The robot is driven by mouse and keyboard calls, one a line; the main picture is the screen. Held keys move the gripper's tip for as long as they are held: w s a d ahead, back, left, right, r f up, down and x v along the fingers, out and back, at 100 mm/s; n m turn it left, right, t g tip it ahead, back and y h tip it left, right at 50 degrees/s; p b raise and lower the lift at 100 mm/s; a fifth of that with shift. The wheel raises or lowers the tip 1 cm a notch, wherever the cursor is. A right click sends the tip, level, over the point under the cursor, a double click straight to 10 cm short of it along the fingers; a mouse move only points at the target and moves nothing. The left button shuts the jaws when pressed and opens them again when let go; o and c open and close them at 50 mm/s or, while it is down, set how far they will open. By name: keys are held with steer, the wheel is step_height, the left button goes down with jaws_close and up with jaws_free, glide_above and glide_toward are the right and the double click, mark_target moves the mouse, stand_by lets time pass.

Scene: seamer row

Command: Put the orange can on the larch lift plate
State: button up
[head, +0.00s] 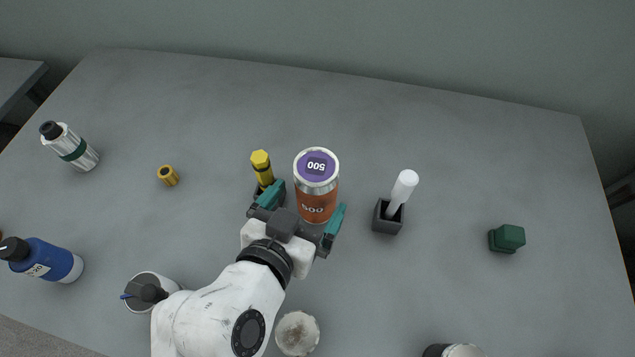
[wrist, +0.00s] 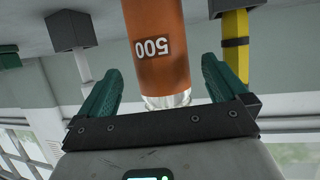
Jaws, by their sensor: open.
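The orange can (head: 316,202) has a silver rim, a purple lid marked 500 and a dark 500 label on its side. It stands upright on the table between the teal fingers of my gripper (head: 303,208); its base is hidden in the head view. In the wrist view, which looks upside down, the can (wrist: 158,58) stands between the open fingers of my gripper (wrist: 160,85), with gaps on both sides. I cannot make out a larch lift plate in either view.
Close left of the can, a yellow marker (head: 262,166) stands in a dark holder. To the right are a white stick (head: 402,190) in a dark square holder (head: 388,222) and a green block (head: 508,237). The table's far side is clear.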

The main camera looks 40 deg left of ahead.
steer(key=shift+f+p+x, duration=0.15)
steer(key=shift+p+x, duration=0.1)
steer(key=shift+x, duration=1.15)
steer(key=shift+f+p+x, duration=0.15)
steer(key=shift+p+x, duration=0.05)
steer(key=shift+x, duration=1.15)
steer(key=shift+s, duration=0.15)
steer(key=shift+r, duration=0.1)
steer(key=c, duration=1.6)
